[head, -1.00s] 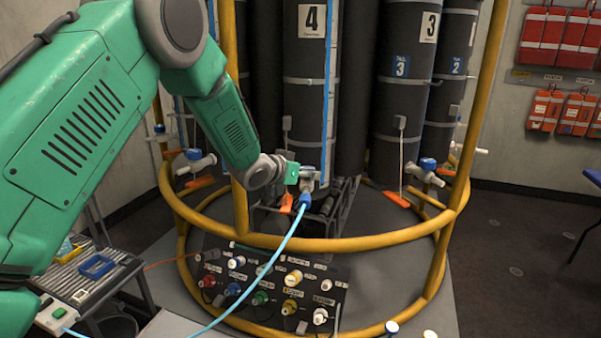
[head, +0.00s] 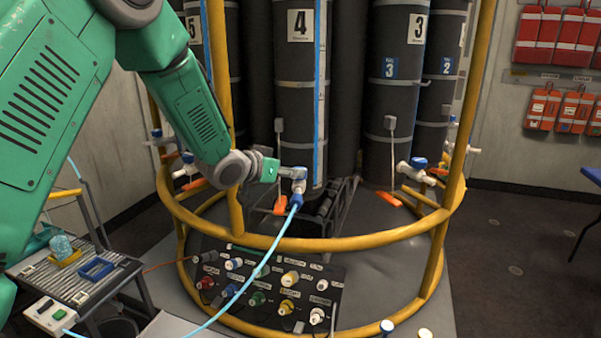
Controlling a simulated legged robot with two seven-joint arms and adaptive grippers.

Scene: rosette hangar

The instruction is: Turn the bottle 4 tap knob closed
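Bottle 4 (head: 299,95) is a tall dark cylinder with a "4" label, standing inside the yellow ring frame. Its tap (head: 293,174) is a pale fitting low on the bottle's front, with a blue connector (head: 295,198) below it. I cannot make out a separate knob on this tap. My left gripper (head: 274,171) is at the tap's left side, its green finger part close to the fitting. I cannot tell whether it touches the tap or how far its fingers are apart. My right gripper is not in view.
A light-blue hose (head: 258,270) runs from the tap down to the lower left. The yellow rail (head: 330,243) crosses in front. A panel of coloured knobs (head: 262,282) sits below. Bottle 3 (head: 398,100) has a blue-knobbed tap (head: 418,165). A small side table (head: 75,285) stands at left.

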